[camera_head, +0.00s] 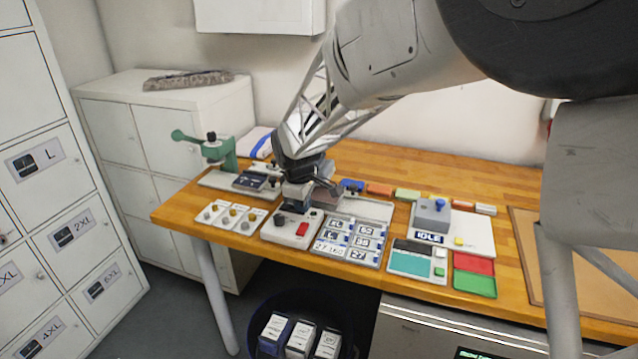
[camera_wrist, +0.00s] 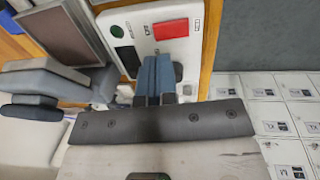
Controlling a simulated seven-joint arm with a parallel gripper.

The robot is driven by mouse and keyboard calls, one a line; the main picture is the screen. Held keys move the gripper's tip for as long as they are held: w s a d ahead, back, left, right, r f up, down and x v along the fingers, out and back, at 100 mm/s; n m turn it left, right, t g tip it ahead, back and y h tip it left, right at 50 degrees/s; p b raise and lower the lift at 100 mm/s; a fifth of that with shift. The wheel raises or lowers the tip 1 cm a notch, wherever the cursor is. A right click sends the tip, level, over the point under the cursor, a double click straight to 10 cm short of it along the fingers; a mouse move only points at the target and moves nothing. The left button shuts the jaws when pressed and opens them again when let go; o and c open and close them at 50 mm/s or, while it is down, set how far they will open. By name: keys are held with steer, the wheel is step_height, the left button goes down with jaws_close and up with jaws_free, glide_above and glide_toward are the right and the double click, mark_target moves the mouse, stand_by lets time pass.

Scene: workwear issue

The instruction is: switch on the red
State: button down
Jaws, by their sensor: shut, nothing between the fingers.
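A white control box (camera_head: 283,236) sits near the front edge of the wooden table, left of the middle. It carries a red rectangular switch (camera_head: 302,229) and a dark knob (camera_head: 280,219). In the wrist view the red switch (camera_wrist: 172,29) lies near the box's end, with a black part (camera_wrist: 128,60) and a small green part (camera_wrist: 117,31) on the same face. My gripper (camera_head: 297,205) is over the rear of this box, shut and empty. In the wrist view its fingertips (camera_wrist: 157,60) point at the box between the black part and the red switch; I cannot tell whether they touch it.
A white panel with several knobs (camera_head: 229,218) stands left of the box. A panel of number tiles (camera_head: 350,241) stands close on its right. A green press (camera_head: 217,152) is at the back left. Red and green trays (camera_head: 474,274) lie further right.

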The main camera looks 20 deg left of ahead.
mark_target(303, 228)
steer(key=shift+w+f, duration=0.2)
steer(key=shift+f, duration=1.2)
steer(key=shift+w+f, duration=0.2)
steer(key=shift+f, duration=1.2)
steer(key=shift+f+g, duration=0.2)
steer(key=shift+g, duration=0.1)
steer(key=shift+s, duration=0.1)
steer(key=shift+s+r, duration=0.2)
steer(key=shift+s, duration=0.4)
steer(key=shift+r, duration=0.2)
